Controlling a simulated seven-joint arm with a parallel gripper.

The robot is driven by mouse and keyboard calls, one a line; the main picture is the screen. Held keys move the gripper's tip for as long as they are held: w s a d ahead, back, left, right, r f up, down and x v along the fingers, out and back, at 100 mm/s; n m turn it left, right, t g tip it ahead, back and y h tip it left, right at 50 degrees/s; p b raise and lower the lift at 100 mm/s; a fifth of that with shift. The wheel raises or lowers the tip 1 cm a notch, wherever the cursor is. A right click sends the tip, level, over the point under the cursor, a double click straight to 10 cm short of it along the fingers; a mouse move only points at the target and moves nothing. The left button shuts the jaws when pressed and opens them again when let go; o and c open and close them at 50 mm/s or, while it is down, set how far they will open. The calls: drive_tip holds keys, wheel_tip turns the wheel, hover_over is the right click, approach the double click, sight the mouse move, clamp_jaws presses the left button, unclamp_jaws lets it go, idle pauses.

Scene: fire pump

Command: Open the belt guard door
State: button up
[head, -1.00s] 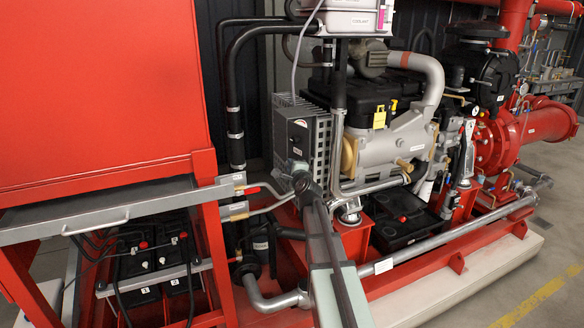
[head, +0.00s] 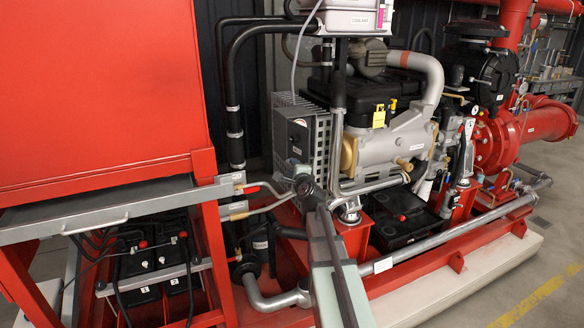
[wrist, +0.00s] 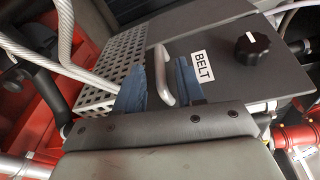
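The belt guard is a grey box with a perforated side (head: 318,150) at the engine's left end in the head view. In the wrist view its dark grey door (wrist: 225,72) carries a white BELT label (wrist: 202,66), a black knob (wrist: 252,46) and a pale metal bar handle (wrist: 160,75). The door looks closed. My gripper (wrist: 161,88) is open, with one blue finger on each side of the handle. Gaps show between handle and fingers; contact cannot be told. In the head view my gripper is small against the guard, and its fingers are not clear.
A red cabinet with a grey tray (head: 110,212) stands at left, above batteries (head: 150,262). Black pipes (head: 233,100) rise left of the guard. The engine (head: 385,140) is close on its right. Pale hoses (wrist: 100,75) run beside the guard in the wrist view.

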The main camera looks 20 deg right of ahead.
drive_tip(key=s+a, duration=0.1)
drive_tip(key=s, duration=0.9)
drive_tip(key=shift+s+a+r, duration=0.2)
drive_tip(key=shift+a+r, duration=0.15)
drive_tip(key=shift+r, duration=0.1)
